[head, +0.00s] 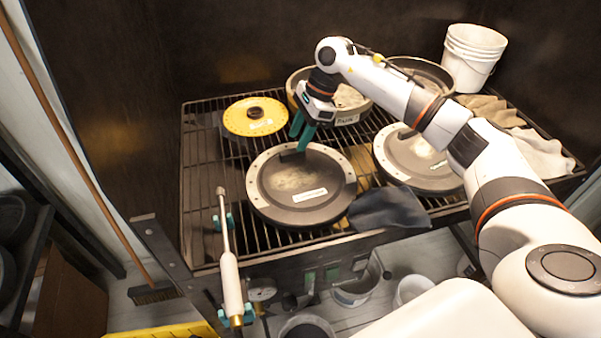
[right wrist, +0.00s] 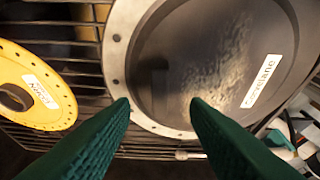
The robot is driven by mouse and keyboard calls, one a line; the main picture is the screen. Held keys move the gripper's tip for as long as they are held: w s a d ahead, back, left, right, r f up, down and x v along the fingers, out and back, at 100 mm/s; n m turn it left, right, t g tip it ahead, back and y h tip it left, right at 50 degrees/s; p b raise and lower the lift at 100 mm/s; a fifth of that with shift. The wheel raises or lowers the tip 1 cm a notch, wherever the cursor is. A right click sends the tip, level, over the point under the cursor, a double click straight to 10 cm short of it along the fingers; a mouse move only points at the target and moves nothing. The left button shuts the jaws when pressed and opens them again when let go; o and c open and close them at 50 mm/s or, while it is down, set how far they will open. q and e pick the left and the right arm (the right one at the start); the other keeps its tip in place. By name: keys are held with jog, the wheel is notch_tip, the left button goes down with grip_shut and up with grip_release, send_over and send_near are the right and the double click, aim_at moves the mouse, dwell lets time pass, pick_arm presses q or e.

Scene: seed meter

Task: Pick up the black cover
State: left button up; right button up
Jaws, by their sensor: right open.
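A round black cover (head: 285,205) with a pale holed rim and a white label lies on the wire rack at front centre. A similar dark round cover (head: 440,178) lies to its right, so I cannot tell for certain which is meant. My right gripper (head: 301,136), with green fingers, points down at the far edge of the front-centre cover. In the right wrist view the open, empty fingers (right wrist: 160,102) sit apart, with the cover (right wrist: 205,65) beyond them. Contact with the rim cannot be told. My left gripper is not in view.
A yellow disc (head: 240,125) lies at the rack's left. Round pans (head: 347,118), a white bucket (head: 473,55) and folded cloths (head: 540,150) stand behind and right. A dark cloth (head: 388,209) lies beside the front cover. A white-handled tool (head: 231,280) stands at the front edge.

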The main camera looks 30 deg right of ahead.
aim_at(292, 151)
jog(key=shift+p+x, duration=0.65)
jog(key=shift+x, duration=1.25)
grip_shut()
jog(key=shift+r, duration=0.1)
